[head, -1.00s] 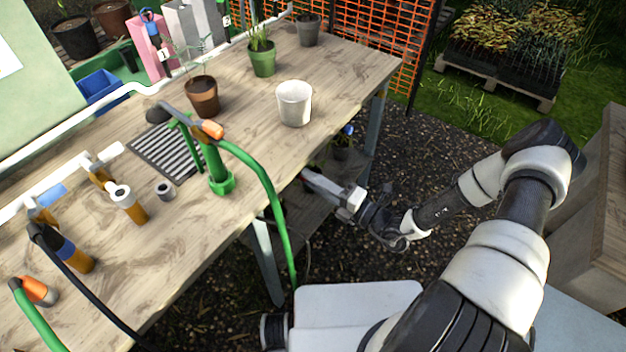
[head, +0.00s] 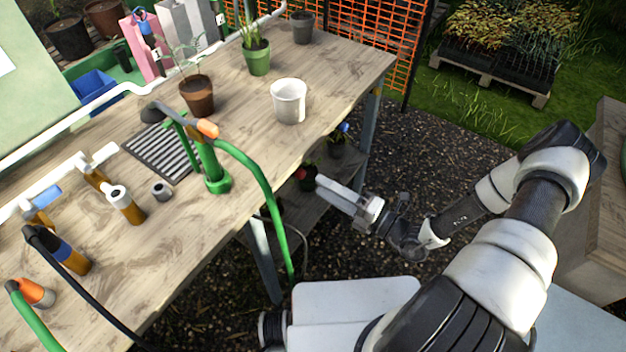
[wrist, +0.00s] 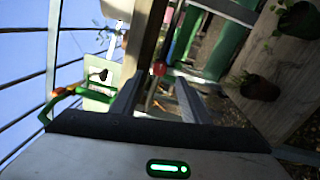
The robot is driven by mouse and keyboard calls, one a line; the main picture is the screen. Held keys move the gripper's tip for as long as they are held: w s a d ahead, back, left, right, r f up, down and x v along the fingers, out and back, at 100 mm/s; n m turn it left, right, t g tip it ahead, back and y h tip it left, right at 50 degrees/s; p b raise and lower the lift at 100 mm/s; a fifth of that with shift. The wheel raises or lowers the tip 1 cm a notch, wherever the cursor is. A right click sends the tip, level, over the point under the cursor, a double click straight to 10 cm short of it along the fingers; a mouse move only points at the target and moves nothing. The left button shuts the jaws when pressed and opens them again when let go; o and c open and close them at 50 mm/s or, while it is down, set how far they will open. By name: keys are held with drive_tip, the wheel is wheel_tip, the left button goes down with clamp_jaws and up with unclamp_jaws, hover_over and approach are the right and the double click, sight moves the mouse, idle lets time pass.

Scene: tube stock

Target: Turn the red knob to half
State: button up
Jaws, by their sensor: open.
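In the wrist view a small round red knob (wrist: 159,68) shows just beyond and between the fingertips of my gripper (wrist: 158,85). The two fingers are apart with nothing held between them. I cannot make out the knob's angle or any scale. In the head view my gripper (head: 322,184) is low beside the near edge of the workbench (head: 240,215), its fingers pointing toward the space under it. A small red shape (head: 308,172) shows just past the fingertips there; I cannot tell whether it is the knob.
On the bench stand a green tap post (head: 213,172) with a green hose (head: 268,195), a white pot (head: 289,103), potted plants and several bottle-like fittings. A lower shelf (head: 305,215) lies under it. A wooden surface (head: 610,205) is at the right; gravel lies between.

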drive_tip(key=v, duration=1.1)
drive_tip(key=shift+s+d, duration=0.2)
drive_tip(key=shift+d, duration=0.05)
